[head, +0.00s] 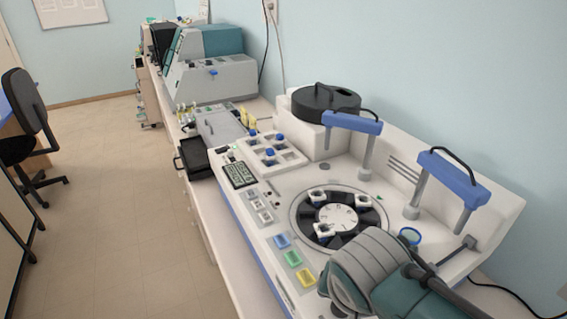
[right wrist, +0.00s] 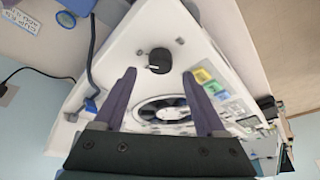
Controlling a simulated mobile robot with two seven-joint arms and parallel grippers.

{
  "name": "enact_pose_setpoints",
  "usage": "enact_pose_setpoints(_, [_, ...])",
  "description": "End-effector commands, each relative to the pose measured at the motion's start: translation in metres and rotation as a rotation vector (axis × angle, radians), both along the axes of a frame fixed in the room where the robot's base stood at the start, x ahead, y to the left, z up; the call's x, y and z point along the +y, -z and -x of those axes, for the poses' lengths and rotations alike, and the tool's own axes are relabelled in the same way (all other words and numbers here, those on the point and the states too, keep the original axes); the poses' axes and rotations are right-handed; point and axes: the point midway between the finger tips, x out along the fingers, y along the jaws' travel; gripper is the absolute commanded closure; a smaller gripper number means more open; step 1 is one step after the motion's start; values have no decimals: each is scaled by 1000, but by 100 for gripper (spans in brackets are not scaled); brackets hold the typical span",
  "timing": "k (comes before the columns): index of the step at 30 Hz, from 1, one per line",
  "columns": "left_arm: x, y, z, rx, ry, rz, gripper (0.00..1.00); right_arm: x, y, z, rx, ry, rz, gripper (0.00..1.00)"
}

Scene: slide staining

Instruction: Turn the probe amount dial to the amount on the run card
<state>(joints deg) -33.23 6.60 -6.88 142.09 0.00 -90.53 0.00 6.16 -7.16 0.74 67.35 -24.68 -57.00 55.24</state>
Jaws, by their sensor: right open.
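A black round dial (right wrist: 158,61) sits on the white top panel of the machine in the right wrist view, beyond my fingertips. My right gripper (right wrist: 159,73) is open and empty, with its two purple fingers on either side of the dial in the picture; I cannot tell how far above the panel they are. Any mark or scale at the dial is too small to read. A white card with print (right wrist: 20,19) shows at the upper left corner, its text unreadable. In the head view my right arm covers the machine's near right part, dial included. My left gripper is not in view.
The machine's numbered carousel (head: 374,222) holds several white pieces. Blue, green and yellow buttons (head: 292,258) lie beside it. Two blue-headed posts (head: 455,178) stand behind it. A small display (head: 240,175) and a black lidded pot (head: 325,101) are farther along.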

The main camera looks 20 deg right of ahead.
Motion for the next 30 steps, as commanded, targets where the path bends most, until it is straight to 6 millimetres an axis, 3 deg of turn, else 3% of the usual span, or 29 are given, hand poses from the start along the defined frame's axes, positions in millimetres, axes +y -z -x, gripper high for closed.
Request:
enact_pose_setpoints(3, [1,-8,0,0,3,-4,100,6,-22,7,-2,1,-3,27])
enact_pose_setpoints(12, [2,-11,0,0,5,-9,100,14,-55,18,-2,0,-2,27])
enact_pose_setpoints(30, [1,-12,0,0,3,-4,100,15,-61,20,0,0,0,27])
